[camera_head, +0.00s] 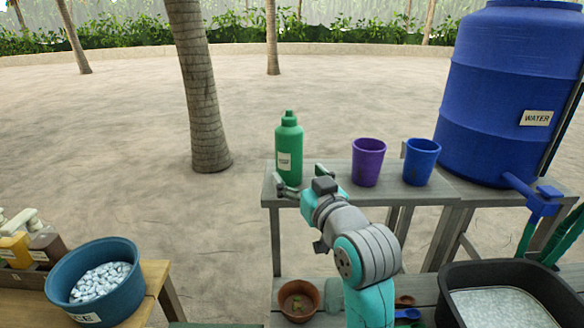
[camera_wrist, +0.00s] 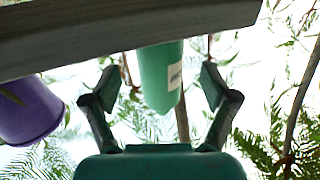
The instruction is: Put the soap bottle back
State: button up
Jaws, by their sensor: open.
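The green soap bottle (camera_head: 289,153) stands upright at the left end of the grey upper shelf (camera_head: 437,190), with a pale label on its front. My gripper (camera_head: 302,178) is open at the shelf's front edge, close to the lower part of the bottle. In the wrist view, which looks upside down, the soap bottle (camera_wrist: 161,75) shows between the two spread fingers of my gripper (camera_wrist: 159,85). No contact shows, and I cannot tell how far the fingers reach alongside it.
A purple cup (camera_head: 368,163) and a blue cup (camera_head: 421,162) stand right of the bottle. A blue water barrel (camera_head: 508,90) is farther right. Below are a clay pot (camera_head: 298,301) and a black basin (camera_head: 500,272). A blue ice tub (camera_head: 103,299) and pump bottles (camera_head: 46,247) sit at left.

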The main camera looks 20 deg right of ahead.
jog(key=s, duration=0.6)
jog(key=shift+s+d, duration=0.25)
jog(key=shift+f, duration=0.1)
jog(key=s+f+g, duration=0.1)
jog(key=s+f, duration=0.3)
jog(key=f, duration=0.4)
jog(key=s+f+m+h, duration=0.1)
jog(key=s+f, duration=0.4)
jog(key=f, duration=0.3)
jog(key=s+f+g, duration=0.1)
jog(key=s+f, duration=0.3)
jog(key=f, duration=0.4)
jog(key=s+f, duration=0.4)
jog(key=s, duration=1)
jog(key=s+a+f+g, duration=0.1)
jog(key=s+f, duration=0.3)
jog(key=s, duration=1)
jog(key=shift+s, duration=0.35)
